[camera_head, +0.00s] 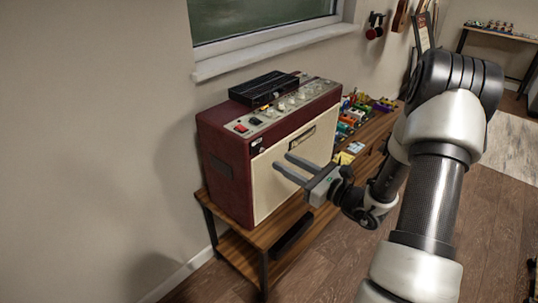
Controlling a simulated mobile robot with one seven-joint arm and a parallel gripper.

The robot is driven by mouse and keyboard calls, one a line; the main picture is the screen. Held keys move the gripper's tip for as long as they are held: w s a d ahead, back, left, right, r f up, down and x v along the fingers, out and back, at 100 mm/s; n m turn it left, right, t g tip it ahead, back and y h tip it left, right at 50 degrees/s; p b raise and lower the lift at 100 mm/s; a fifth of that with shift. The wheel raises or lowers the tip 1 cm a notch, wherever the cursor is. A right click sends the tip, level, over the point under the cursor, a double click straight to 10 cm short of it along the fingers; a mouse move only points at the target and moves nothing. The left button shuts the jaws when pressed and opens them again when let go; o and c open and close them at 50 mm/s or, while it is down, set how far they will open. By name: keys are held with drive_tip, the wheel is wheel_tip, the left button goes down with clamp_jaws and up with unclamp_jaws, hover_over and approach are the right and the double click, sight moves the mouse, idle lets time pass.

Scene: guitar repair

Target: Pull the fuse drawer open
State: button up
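A dark red guitar amplifier (225,150) with a cream front (275,180) stands on a wooden bench. Its top panel (285,105) carries several knobs and a red switch (240,128). I cannot make out a fuse drawer; it is hidden or too small to tell. My gripper (281,164) reaches in from the right, in front of the cream front. Its two fingers are apart with nothing between them. I cannot tell whether the fingertips touch the amplifier.
A black box (264,88) lies on the amplifier's top. Small colourful pedals (350,120) crowd the wooden bench (237,235) to the right. A window sill (270,56) juts out above. A black object (291,237) sits on the lower shelf. Wooden floor (470,240) lies at right.

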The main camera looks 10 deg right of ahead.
sight(263, 150)
drive_tip(key=x, duration=0.7)
drive_tip(key=shift+w+a, duration=0.1)
drive_tip(key=shift+w, duration=0.05)
clamp_jaws()
